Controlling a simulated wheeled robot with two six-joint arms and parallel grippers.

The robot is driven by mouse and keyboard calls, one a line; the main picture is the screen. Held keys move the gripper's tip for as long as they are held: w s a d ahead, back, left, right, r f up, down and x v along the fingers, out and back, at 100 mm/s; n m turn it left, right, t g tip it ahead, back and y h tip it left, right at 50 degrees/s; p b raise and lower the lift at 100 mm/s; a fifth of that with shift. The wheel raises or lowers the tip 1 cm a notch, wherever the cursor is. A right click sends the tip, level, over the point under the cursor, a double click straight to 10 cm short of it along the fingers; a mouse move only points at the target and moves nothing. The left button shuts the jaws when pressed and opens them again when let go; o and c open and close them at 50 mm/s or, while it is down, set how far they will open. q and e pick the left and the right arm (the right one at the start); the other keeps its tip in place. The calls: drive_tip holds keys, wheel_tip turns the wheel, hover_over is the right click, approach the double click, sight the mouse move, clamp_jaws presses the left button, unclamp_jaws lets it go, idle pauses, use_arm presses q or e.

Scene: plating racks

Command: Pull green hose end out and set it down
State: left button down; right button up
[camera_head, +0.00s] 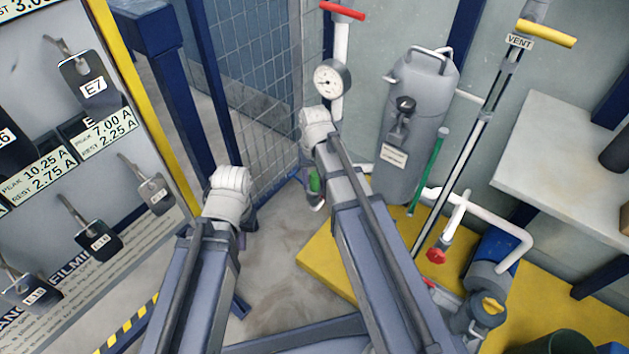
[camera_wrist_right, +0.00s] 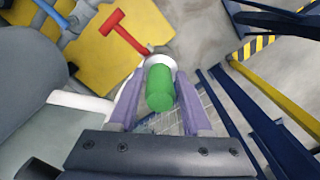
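The green hose end (camera_wrist_right: 160,88) is a short green cylinder with a pale collar at its far end. In the right wrist view it sits between the two purple fingers of my right gripper (camera_wrist_right: 161,78), which appear to touch it on both sides. In the head view a bit of the green hose end (camera_head: 315,183) shows beside my right wrist, which hides most of that gripper. My left arm ends at a white wrist (camera_head: 232,182) on the left; its fingers are hidden, so their opening cannot be seen.
A grey tank (camera_head: 418,130) stands right of my right arm, with a pressure gauge (camera_head: 331,79) on a white pipe and a green tube (camera_head: 429,168) nearby. A yellow platform (camera_head: 330,262) carries pipes and a red-handled valve (camera_head: 437,256). A mesh fence (camera_head: 250,70) stands behind; bare floor (camera_head: 280,245) lies between my arms.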

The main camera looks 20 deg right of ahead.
sight(314, 174)
clamp_jaws()
idle(0.8)
drive_tip(key=shift+r+n+p, duration=0.15)
drive_tip(key=shift+n, duration=0.7)
drive_tip(key=shift+r+n+p, duration=0.15)
drive_tip(key=shift+n, duration=0.7)
drive_tip(key=shift+r, duration=0.1)
drive_tip(key=shift+r+p, duration=2.35)
drive_tip(key=shift+p, duration=0.1)
